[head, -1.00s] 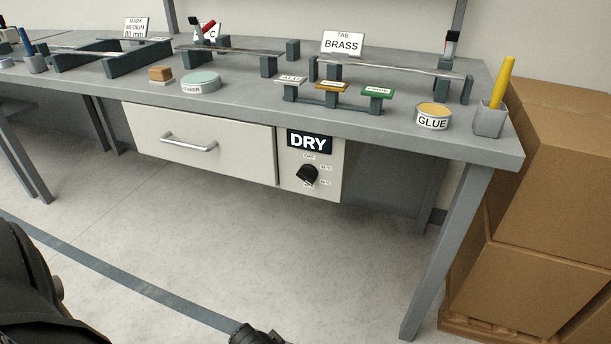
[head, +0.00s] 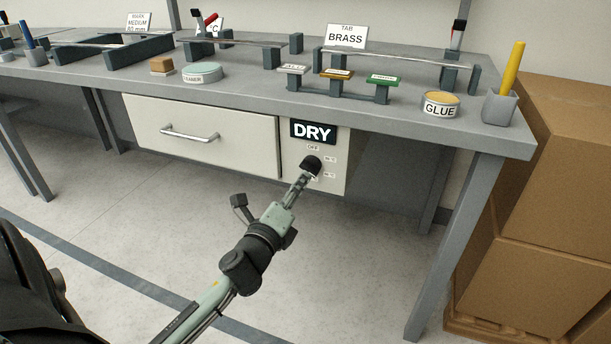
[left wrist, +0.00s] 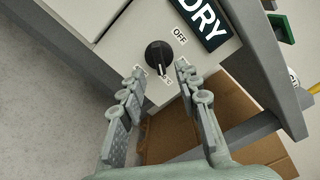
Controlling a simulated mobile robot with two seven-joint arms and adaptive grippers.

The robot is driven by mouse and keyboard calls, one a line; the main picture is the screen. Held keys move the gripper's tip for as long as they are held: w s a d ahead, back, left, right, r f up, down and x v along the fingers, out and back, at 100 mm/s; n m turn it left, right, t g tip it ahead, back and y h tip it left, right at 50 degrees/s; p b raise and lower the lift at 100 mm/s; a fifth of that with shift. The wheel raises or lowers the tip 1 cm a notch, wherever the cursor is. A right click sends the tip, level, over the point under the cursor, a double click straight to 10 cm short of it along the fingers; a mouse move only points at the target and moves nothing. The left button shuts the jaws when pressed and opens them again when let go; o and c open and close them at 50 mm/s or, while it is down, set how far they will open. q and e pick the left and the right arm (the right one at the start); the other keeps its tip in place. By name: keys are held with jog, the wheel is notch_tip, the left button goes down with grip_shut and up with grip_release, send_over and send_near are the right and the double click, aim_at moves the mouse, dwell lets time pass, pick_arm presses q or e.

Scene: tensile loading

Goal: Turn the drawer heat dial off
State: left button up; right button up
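The black heat dial (head: 312,165) sits on the white panel under the "DRY" sign (head: 313,132), right of the drawer (head: 200,135). In the left wrist view the dial (left wrist: 159,55) shows whole, with its pointer toward a label on the side away from the "OFF" label (left wrist: 180,36). My left gripper (head: 304,178) is just below and in front of the dial. The left wrist view shows its fingers (left wrist: 160,80) spread apart and empty, with the dial ahead of the gap; whether they touch it I cannot tell. My right gripper is not seen.
The bench (head: 430,135) overhangs the drawer and panel; its legs stand at both sides. A glue pot (head: 440,105) and a pen cup (head: 499,107) stand near its right edge. Cardboard boxes (head: 560,180) stack at the right. The floor before the panel is clear.

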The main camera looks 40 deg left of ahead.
aim_at(308, 171)
pick_arm(q)
jog(key=x, duration=0.5)
jog(key=shift+w+a, duration=0.1)
jog(key=shift+w, duration=0.05)
jog(key=shift+f, duration=0.1)
grip_shut()
